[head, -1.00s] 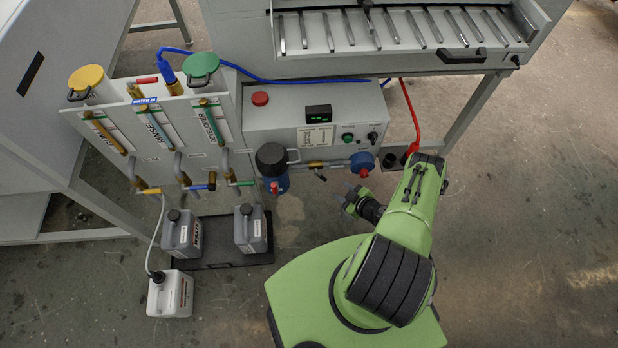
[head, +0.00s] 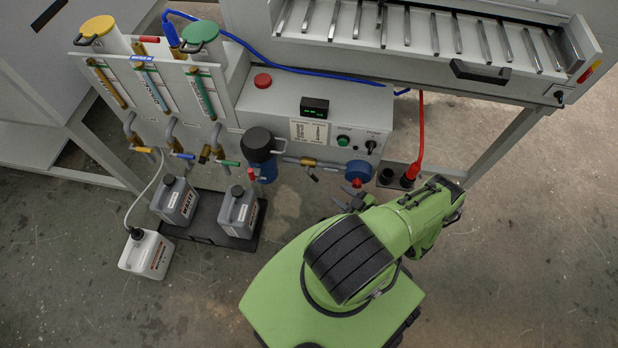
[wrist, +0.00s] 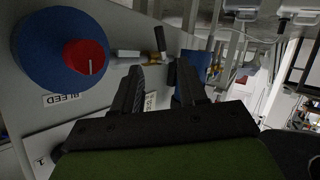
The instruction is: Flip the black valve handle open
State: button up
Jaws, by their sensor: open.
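The black valve handle (head: 314,177) is a small lever on a brass valve (head: 308,163) in the pipe between the blue filter housing and the blue round regulator. In the wrist view the handle (wrist: 160,40) stands up beside the brass fitting (wrist: 150,57), beyond the fingertips. My gripper (head: 349,198) is open and empty, to the lower right of the handle and apart from it. In the wrist view its two dark fingers (wrist: 161,80) are spread and point toward the valve. The lower part of the fitting is partly hidden behind the fingers.
The blue regulator (head: 358,172) with a red knob (wrist: 83,57) is close to my gripper, left in the wrist view. The blue filter housing (head: 262,150) is left of the valve. Grey jugs (head: 240,212) stand on a black tray. A red hose (head: 421,130) hangs at right.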

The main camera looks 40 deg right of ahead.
aim_at(316, 179)
jog(key=b+x, duration=0.5)
jog(key=x, duration=0.9)
jog(key=shift+w+f, duration=0.2)
grip_shut()
